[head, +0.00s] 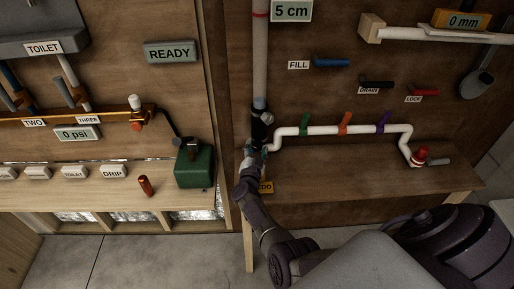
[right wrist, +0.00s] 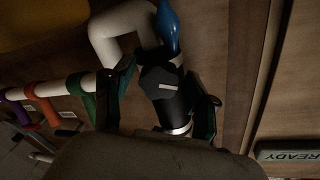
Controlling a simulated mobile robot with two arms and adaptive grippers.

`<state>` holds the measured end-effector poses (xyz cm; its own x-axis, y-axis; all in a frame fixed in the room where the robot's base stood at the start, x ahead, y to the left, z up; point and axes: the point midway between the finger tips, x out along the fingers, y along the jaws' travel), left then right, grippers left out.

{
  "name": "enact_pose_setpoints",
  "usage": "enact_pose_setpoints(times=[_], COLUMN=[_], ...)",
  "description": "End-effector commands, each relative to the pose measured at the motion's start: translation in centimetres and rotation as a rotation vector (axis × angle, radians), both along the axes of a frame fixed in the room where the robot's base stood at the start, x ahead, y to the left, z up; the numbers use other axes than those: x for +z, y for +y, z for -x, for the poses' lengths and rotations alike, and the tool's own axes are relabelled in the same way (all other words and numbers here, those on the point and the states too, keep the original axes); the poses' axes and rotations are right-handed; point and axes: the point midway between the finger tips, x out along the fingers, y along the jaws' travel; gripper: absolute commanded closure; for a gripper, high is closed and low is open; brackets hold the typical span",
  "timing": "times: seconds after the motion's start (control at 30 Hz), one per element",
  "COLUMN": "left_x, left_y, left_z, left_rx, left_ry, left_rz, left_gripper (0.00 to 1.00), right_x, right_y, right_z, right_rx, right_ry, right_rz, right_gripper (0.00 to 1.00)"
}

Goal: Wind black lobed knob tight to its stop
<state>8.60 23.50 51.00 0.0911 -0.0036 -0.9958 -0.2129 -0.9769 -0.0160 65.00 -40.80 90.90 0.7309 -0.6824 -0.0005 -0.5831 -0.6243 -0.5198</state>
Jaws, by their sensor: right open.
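The black lobed knob (right wrist: 157,79) with a white mark shows in the right wrist view, on a black fitting of the white pipe. My right gripper (right wrist: 168,88) is open, with one green-edged finger on each side of the knob and fitting. I cannot tell whether either finger touches it. In the head view the right gripper (head: 256,152) is at the foot of the vertical pipe, just below the black fitting (head: 262,117). The knob is not clearly distinguishable there. My left gripper is not in view.
The white pipe (head: 353,130) runs right with green, orange and purple tags. A blue handle (right wrist: 168,28) is close to the knob in the wrist view. A wooden bench (head: 350,175) lies below the pipe. A green box (head: 194,167) and red cylinder (head: 145,186) stand left.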

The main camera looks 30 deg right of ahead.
Motion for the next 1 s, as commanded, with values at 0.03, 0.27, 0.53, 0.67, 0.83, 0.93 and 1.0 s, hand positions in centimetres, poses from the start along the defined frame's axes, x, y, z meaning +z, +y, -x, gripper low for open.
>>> enact_pose_setpoints(times=[0.03,0.27,0.53,0.67,0.83,0.93,1.0], left_x=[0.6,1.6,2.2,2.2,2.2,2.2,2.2], left_y=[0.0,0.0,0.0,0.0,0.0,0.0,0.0], left_z=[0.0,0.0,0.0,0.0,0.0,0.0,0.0], left_rx=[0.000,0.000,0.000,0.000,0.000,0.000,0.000], left_ry=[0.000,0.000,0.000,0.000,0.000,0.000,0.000], left_rz=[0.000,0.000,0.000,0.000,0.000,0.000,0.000], left_gripper=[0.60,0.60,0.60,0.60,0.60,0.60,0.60], right_x=[0.2,0.2,0.1,0.0,0.0,0.0,0.0], right_y=[0.4,1.6,2.6,2.6,2.6,2.6,2.6], right_z=[0.4,1.7,2.8,2.8,2.8,2.8,2.8], right_rx=[0.000,0.000,-0.001,0.000,0.000,0.000,0.000], right_ry=[0.002,0.002,0.000,-0.001,0.000,0.000,0.000], right_rz=[-0.002,0.000,-0.001,-0.001,0.000,0.000,0.000], right_gripper=[0.42,0.42,0.42,0.42,0.42,0.42,0.42])
